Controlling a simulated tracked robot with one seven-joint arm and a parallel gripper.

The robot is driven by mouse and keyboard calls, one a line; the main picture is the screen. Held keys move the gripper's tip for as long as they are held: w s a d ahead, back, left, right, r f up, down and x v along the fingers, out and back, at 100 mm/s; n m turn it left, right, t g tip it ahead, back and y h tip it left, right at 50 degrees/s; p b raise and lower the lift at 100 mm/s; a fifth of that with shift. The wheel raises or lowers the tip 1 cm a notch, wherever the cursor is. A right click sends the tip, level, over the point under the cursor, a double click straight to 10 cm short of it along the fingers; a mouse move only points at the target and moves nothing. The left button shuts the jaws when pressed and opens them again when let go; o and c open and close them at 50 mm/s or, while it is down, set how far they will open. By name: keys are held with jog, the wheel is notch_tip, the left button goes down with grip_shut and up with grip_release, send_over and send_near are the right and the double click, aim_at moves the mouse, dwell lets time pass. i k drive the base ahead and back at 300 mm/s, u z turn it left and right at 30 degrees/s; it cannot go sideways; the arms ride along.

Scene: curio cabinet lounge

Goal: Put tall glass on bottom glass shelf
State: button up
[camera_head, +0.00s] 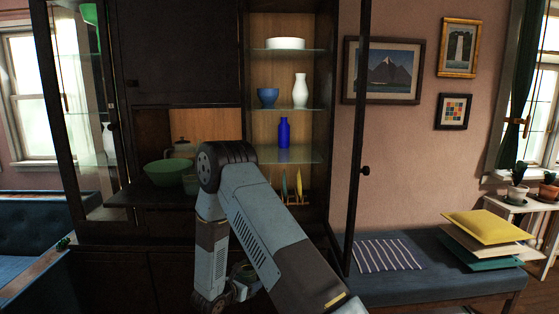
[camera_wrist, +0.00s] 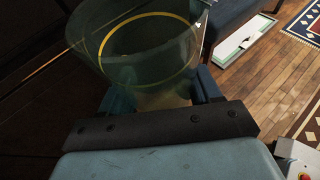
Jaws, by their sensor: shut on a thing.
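In the wrist view my gripper (camera_wrist: 158,92) is shut on a clear, greenish tall glass (camera_wrist: 135,48) with a yellow ring. The glass stands between the two blue fingers, and its wide rim reaches past the top of the picture. In the head view my arm hides most of the gripper, and I cannot clearly make out the held glass. The bottom glass shelf (camera_head: 305,154) is in the open cabinet, above and right of my arm's elbow. A blue bottle (camera_head: 284,132) stands on it. The shelf's right part is bare.
Higher shelves hold a blue bowl (camera_head: 267,97), a white vase (camera_head: 300,90) and a white dish (camera_head: 285,43). Plates (camera_head: 298,187) stand upright below the bottom shelf. A green bowl (camera_head: 168,172) is at left. The open cabinet door (camera_head: 357,150) stands at right, beside the bench (camera_head: 440,285).

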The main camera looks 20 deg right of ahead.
aim_at(302, 158)
jog(key=i, duration=0.6)
jog(key=z, duration=0.7)
